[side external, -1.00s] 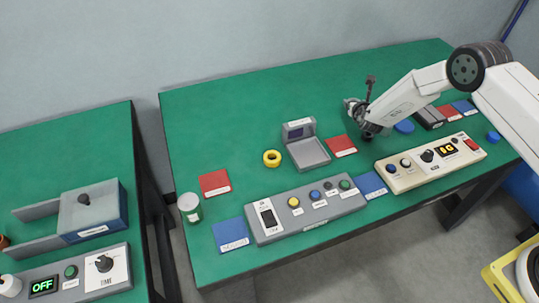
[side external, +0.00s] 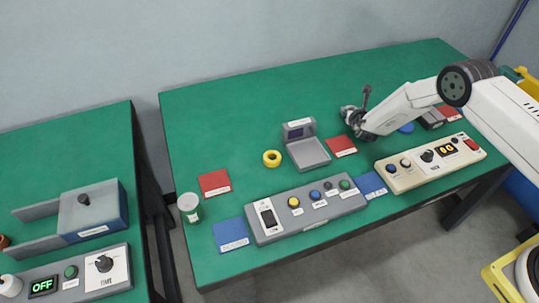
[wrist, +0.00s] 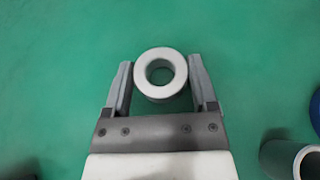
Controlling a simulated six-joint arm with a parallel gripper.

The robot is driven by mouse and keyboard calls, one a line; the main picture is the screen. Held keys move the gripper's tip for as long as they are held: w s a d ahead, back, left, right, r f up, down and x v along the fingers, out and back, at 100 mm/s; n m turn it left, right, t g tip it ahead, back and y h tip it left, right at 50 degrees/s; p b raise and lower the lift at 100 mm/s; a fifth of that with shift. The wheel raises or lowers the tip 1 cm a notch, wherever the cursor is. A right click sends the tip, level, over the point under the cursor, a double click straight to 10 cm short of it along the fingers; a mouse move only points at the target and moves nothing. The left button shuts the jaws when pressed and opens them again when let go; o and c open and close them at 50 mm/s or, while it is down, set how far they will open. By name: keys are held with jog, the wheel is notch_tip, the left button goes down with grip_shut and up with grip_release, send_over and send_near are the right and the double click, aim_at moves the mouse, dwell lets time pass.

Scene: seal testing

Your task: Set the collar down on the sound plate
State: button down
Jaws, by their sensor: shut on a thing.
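My gripper (wrist: 160,68) is shut on a pale grey-white ring, the collar (wrist: 160,53), with one finger on each side of it. In the side external view my gripper (side external: 350,117) is over the back right part of the green table, right of the grey hinged box; the collar is hard to make out there. Flat labelled plates lie on the table: red (side external: 341,146) and blue (side external: 370,184) near the middle, red (side external: 214,183) and blue (side external: 231,234) at the left. Their labels are too small to read, so I cannot tell which is the sound plate.
A grey button panel (side external: 305,209) and a cream control box (side external: 430,162) line the front. A white-lidded jar (side external: 190,207) stands left. The back left table is clear.

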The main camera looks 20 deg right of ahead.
grip_release()
jog(key=shift+f, duration=0.1)
jog(key=shift+v, duration=6)
jog(key=shift+r, duration=0.25)
